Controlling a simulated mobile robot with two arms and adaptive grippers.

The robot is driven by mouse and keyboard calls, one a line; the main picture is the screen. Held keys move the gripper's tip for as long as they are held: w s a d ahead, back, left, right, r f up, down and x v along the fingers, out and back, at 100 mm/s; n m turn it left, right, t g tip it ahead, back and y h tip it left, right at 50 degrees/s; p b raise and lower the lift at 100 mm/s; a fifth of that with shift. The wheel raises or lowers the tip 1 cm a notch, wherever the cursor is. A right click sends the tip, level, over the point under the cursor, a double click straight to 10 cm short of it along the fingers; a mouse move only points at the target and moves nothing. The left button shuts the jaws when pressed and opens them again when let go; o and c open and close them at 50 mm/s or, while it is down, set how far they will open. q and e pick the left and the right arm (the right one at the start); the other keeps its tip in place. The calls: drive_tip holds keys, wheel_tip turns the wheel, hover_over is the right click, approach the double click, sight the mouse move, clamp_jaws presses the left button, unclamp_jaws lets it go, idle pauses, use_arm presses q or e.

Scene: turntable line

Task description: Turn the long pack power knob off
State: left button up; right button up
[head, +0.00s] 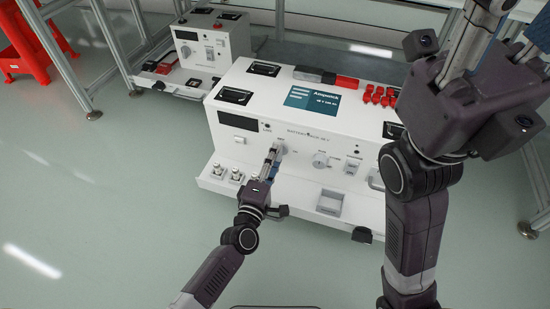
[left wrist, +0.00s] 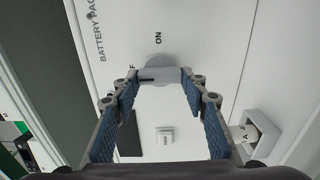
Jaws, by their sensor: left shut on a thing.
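The long pack (head: 340,150) is a white box with a sloped front panel. Its power knob (head: 279,148) is a light grey round dial with a raised grip bar, beside ON lettering. In the left wrist view the knob (left wrist: 158,65) sits between my fingertips, its bar lying crosswise with a dark mark toward its left end, near a partly hidden label ending in F. My left gripper (left wrist: 160,78) is shut on this knob and also shows in the head view (head: 272,155). My right gripper (head: 510,35) is raised at upper right, its blue-padded fingers apart and empty.
A second knob (head: 320,160) and a switch (head: 352,164) are to the right on the panel. A smaller white pack (head: 205,50) stands behind at left. Red clips (head: 380,97) lie on top of the long pack. The floor at front left is clear.

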use_arm(q)
drive_tip(key=o, duration=1.2)
drive_tip(key=shift+c, duration=0.2)
drive_tip(key=v, duration=0.7)
drive_tip(key=shift+s, duration=0.25)
drive_tip(key=shift+a+r, duration=0.1)
